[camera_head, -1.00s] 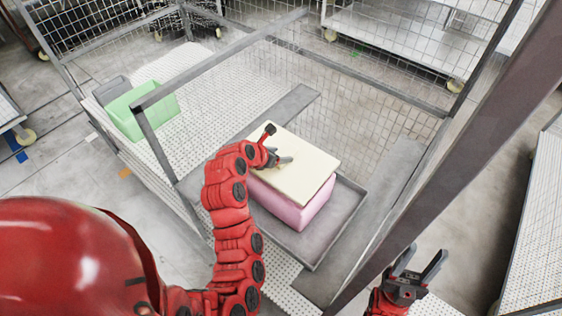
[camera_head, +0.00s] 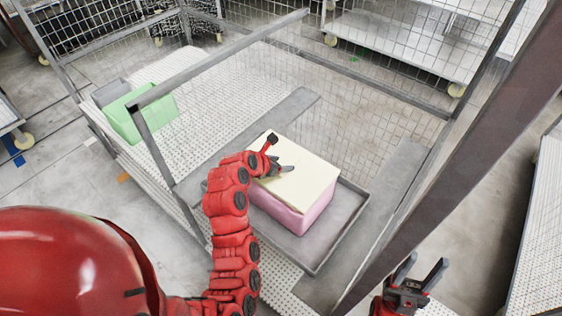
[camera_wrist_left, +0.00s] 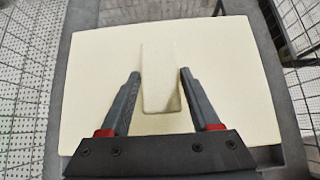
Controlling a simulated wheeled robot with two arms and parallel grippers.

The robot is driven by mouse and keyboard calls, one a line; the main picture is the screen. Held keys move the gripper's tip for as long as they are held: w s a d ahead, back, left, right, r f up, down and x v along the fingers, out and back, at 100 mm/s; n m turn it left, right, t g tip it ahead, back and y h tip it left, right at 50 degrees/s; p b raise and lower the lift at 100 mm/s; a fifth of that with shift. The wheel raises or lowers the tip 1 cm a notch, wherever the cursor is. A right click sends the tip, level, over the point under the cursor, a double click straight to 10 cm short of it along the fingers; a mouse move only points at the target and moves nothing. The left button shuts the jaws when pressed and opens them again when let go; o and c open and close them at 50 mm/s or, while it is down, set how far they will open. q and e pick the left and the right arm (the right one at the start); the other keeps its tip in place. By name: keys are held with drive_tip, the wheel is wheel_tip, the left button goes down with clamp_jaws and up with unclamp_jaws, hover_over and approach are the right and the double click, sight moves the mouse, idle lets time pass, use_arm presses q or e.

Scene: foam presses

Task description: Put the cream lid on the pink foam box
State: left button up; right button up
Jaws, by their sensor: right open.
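The cream lid (camera_head: 305,178) lies flat on top of the pink foam box (camera_head: 283,214), covering it; its edges look roughly in line with the box. In the left wrist view the lid (camera_wrist_left: 100,75) fills the middle, with a raised narrow grip (camera_wrist_left: 160,75) at its centre. My left gripper (camera_head: 284,167) is over the lid. In the wrist view its fingers (camera_wrist_left: 160,74) are apart, one on each side of the grip, with a small gap visible at the left. My right gripper (camera_head: 422,270) is open and empty, at the lower right, away from the box.
The box stands in a grey metal tray (camera_head: 335,225) with a low rim. A mesh cage frame with a grey post (camera_head: 455,130) surrounds the station. A green bin (camera_head: 145,115) stands at the left on the perforated table (camera_head: 215,95). The tray's right side is bare.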

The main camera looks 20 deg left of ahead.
use_arm(q)
drive_tip(key=o, duration=0.4)
